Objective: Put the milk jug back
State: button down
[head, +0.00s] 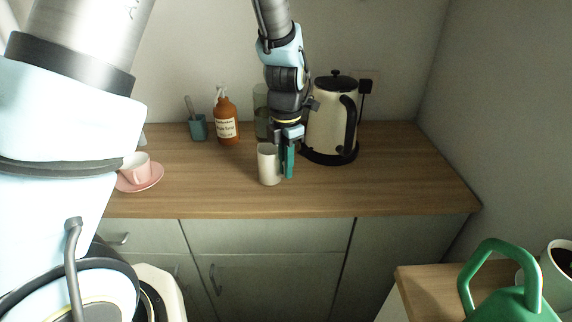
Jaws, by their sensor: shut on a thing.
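The milk jug (268,164), a small cream-white upright vessel, is near the front middle of the wooden counter in the head view. My gripper (287,172) points down at the jug's right side, with its teal finger beside the jug. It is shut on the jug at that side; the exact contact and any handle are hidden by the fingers. I cannot tell whether the jug's base touches the counter or is slightly above it.
A cream kettle (327,125) stands close behind right of my gripper. An orange-brown pump bottle (226,127), a teal cup (198,128) and a glass container (261,121) line the back. The counter (400,185) is clear at right.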

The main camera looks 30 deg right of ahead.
jog(key=c, duration=0.9)
grip_release()
notch_tip(320, 180, up, 12)
jog(key=b, duration=0.2)
jog(key=w+a+f+m, duration=0.1)
jog(key=w+a+m, duration=0.25)
jog(key=a, duration=0.45)
jog(key=w+a+f+m, duration=0.1)
jog(key=w+a+m, duration=0.1)
jog(key=a+m, duration=0.45)
jog(key=s+a+f+m, duration=0.1)
jog(key=a+m, duration=0.2)
jog(key=a, duration=0.3)
jog(key=s+a+f+m+t, duration=0.1)
jog(key=a+m, duration=0.3)
jog(key=a, duration=0.2)
jog(key=s+a+f+m, duration=0.1)
jog(key=s+a+m, duration=0.1)
jog(key=a+m, duration=0.2)
jog(key=shift+a+t, duration=0.3)
jog(key=shift+a, duration=0.65)
